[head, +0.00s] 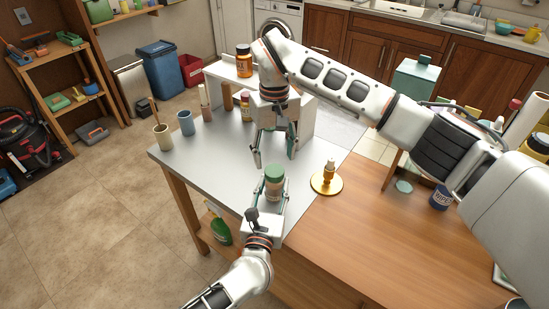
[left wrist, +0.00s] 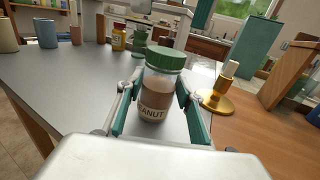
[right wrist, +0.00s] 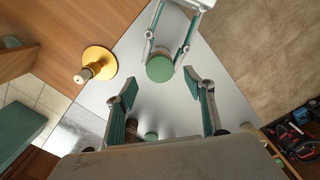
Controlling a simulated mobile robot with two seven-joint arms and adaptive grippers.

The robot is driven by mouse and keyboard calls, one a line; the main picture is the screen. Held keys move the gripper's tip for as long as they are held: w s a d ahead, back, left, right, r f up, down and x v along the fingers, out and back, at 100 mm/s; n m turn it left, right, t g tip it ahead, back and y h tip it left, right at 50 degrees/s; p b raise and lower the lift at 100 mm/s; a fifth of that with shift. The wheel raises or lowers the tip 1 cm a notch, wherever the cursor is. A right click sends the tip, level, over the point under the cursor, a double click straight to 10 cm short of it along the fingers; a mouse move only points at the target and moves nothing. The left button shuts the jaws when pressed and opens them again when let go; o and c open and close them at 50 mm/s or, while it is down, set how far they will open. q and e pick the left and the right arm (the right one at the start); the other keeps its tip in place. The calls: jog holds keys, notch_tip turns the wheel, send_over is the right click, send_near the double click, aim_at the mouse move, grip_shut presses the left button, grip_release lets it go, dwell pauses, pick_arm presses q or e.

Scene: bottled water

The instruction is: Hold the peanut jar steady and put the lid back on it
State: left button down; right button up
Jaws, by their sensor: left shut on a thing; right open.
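The peanut jar (head: 273,187) stands upright near the front of the grey tabletop. Its brown contents and a label reading "PEANUT" show in the left wrist view (left wrist: 153,102). A green lid (head: 274,171) sits on top of it, level, in the left wrist view (left wrist: 166,58); I cannot tell how tight it is. My left gripper (head: 274,194) is shut on the jar's sides. My right gripper (head: 275,157) is open and empty, pointing down just behind the jar. In the right wrist view, the round lid (right wrist: 160,68) lies just beyond its spread fingertips (right wrist: 161,88).
Two cups (head: 186,123) and bottles stand at the back left of the grey top (head: 210,160). A blue jar (head: 440,197) and a green canister (head: 414,78) are farther right. The grey top's left front is clear.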

jog(key=shift+c, duration=0.4)
jog(key=n, duration=0.6)
jog(key=shift+a+r, duration=0.1)
jog(key=shift+r, duration=0.15)
jog(key=n, duration=0.5)
jog(key=shift+a+r+n, duration=0.1)
jog(key=shift+r+n, duration=0.1)
jog(key=shift+n, duration=0.1)
jog(key=n, duration=0.5)
jog(key=shift+r+n, duration=0.2)
jog(key=shift+n, duration=0.1)
jog(key=n, duration=0.5)
jog(key=shift+r+n, duration=0.15)
jog(key=shift+n, duration=0.15)
jog(key=n, duration=0.5)
jog(key=shift+r+n, duration=0.2)
jog(key=shift+n, duration=0.1)
jog(key=n, duration=0.7)
jog(key=shift+r, duration=0.25)
jog(key=n, duration=0.5)
jog(key=shift+r+n, duration=0.15)
jog(key=shift+n, duration=0.15)
jog(key=n, duration=0.6)
jog(key=shift+d+r, duration=0.2)
